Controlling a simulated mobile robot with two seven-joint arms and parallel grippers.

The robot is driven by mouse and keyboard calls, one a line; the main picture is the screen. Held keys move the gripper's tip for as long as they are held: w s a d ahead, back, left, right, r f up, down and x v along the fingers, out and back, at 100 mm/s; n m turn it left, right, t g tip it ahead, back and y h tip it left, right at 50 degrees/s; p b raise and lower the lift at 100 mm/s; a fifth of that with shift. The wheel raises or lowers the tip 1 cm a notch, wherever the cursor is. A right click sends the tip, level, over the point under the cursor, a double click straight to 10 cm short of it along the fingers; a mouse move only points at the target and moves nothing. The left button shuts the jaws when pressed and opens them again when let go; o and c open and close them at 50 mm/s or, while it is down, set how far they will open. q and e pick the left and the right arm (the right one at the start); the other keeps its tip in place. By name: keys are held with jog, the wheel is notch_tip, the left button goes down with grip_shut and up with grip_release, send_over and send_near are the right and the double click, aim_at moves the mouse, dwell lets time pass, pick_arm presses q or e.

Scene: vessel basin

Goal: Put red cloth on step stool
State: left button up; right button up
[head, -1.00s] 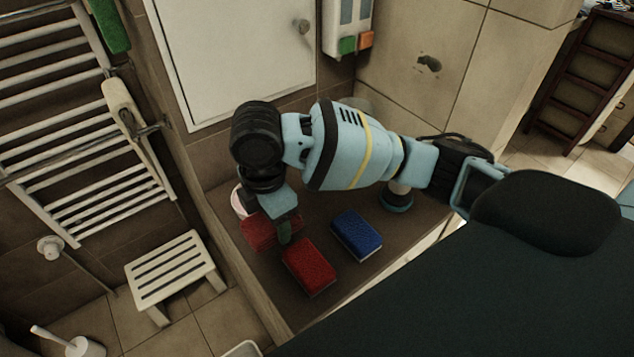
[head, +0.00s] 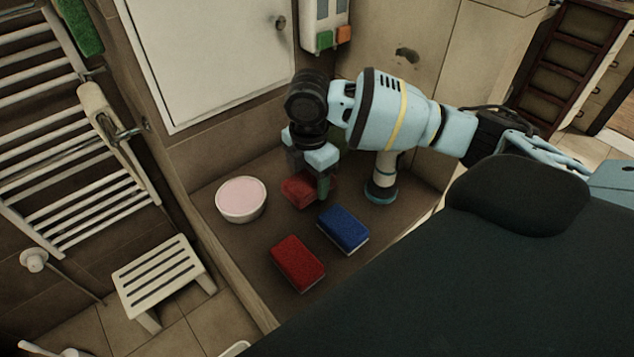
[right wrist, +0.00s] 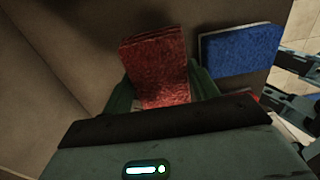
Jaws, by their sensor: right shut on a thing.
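The red cloth (head: 298,188) is in my right gripper (head: 316,178), above the brown ledge, partly hidden by the fingers. In the right wrist view the red cloth (right wrist: 158,62) stands up between the two green fingers of the right gripper (right wrist: 162,92), which are shut on it. The step stool (head: 160,272) is a small white slatted stool on the tiled floor at the lower left, with a bare top. It is well to the left of the gripper.
On the ledge (head: 225,245) are a bowl with pale pink content (head: 241,200), a red sponge (head: 298,263) and a blue sponge (head: 343,226), also in the right wrist view (right wrist: 240,50). A white towel rack (head: 45,150) is on the left wall, above the stool.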

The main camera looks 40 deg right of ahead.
jog(key=shift+w+d+f, duration=0.1)
jog(key=shift+w+d, duration=0.1)
jog(key=shift+d, duration=0.7)
notch_tip(320, 180, down, 3)
jog(key=shift+d+f, duration=0.15)
jog(key=shift+f, duration=0.05)
pick_arm(q)
jog(key=shift+f, duration=0.15)
pick_arm(e)
jog(key=shift+f, duration=0.2)
jog(key=o, duration=0.9)
jog(key=shift+o, duration=0.2)
jog(key=shift+r, duration=0.1)
pick_arm(q)
jog(key=shift+w+r+p, duration=0.45)
jog(key=shift+w+r, duration=0.05)
jog(key=shift+r, duration=0.25)
pick_arm(e)
notch_tip(320, 180, up, 11)
jog(key=shift+f, duration=0.1)
pick_arm(q)
jog(key=shift+c, duration=0.3)
pick_arm(e)
jog(key=shift+r, duration=0.65)
